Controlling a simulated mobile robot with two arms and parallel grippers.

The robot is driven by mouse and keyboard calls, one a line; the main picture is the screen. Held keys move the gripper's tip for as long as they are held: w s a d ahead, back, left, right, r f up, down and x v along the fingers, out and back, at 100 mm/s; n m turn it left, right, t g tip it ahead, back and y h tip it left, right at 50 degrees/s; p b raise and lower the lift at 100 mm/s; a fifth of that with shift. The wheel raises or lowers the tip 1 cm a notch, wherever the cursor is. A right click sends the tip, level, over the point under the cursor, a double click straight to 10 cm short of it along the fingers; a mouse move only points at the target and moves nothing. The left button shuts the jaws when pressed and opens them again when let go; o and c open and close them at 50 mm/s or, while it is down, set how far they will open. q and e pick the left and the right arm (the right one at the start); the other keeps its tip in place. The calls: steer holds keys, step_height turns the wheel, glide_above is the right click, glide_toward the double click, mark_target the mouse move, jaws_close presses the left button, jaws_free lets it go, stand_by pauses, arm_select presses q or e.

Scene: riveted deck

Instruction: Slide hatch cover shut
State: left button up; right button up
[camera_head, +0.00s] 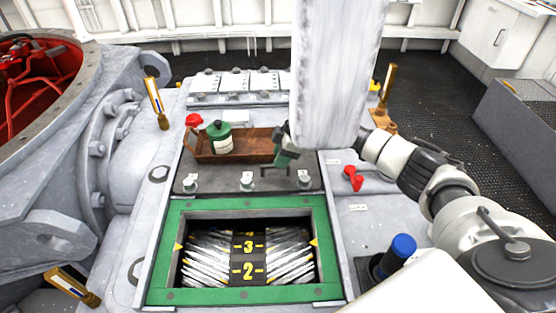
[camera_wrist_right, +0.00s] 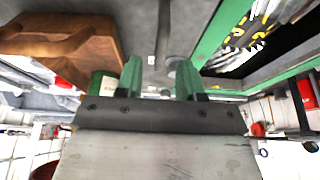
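The hatch opening has a green frame (camera_head: 158,262) and shows a dark strip with yellow numbers 3 and 2. The dark grey hatch cover (camera_head: 218,182) lies behind the opening, leaving it uncovered. A thin dark handle (camera_head: 275,173) stands on the cover; a dark bar also shows ahead of the fingers in the right wrist view (camera_wrist_right: 163,32). My right gripper (camera_head: 287,150) is just above and behind the handle. Its two green fingers are apart in the right wrist view (camera_wrist_right: 158,80), with no object clearly held. My left gripper is not in view.
A brown tray (camera_head: 245,143) with a green canister (camera_head: 219,137) and a red-capped item stands beyond the cover. A red lever (camera_head: 353,178) and a blue-capped cylinder (camera_head: 398,252) are to the right. A pale block hides the back centre.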

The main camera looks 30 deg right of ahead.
steer(key=shift+x, duration=1.2)
jaws_close()
